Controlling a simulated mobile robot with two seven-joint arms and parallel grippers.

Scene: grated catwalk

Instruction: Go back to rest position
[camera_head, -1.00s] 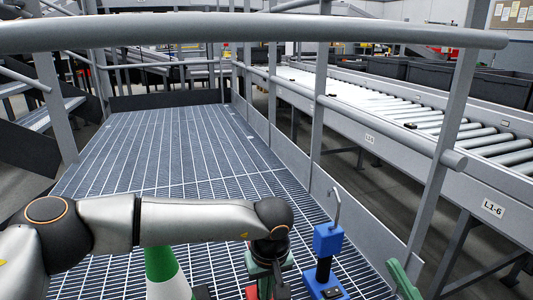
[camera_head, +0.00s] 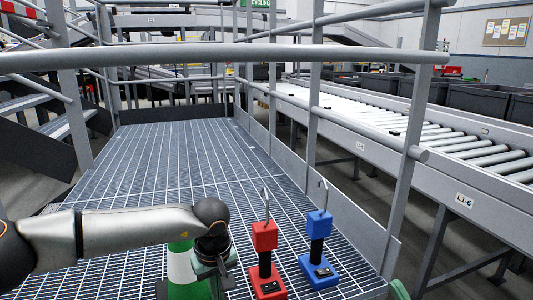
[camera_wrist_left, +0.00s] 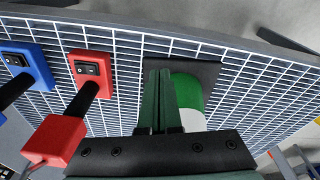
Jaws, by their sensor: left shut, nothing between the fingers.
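My left gripper (camera_head: 217,282) hangs down at the lower middle of the head view, in front of the green and white cone (camera_head: 180,262) and left of the red device. In the left wrist view, its green fingers (camera_wrist_left: 160,100) are together with nothing between them. They overlap part of the cone, whose green and white side (camera_wrist_left: 188,95) shows on a black base. My left arm comes in nearly level from the left.
A red device (camera_head: 265,238) and a blue device (camera_head: 319,225) stand upright on the grating, each with a hook on top. A grey railing (camera_head: 220,56) crosses in front. A roller conveyor (camera_head: 400,135) runs along the right. The grated floor (camera_head: 180,150) beyond is clear.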

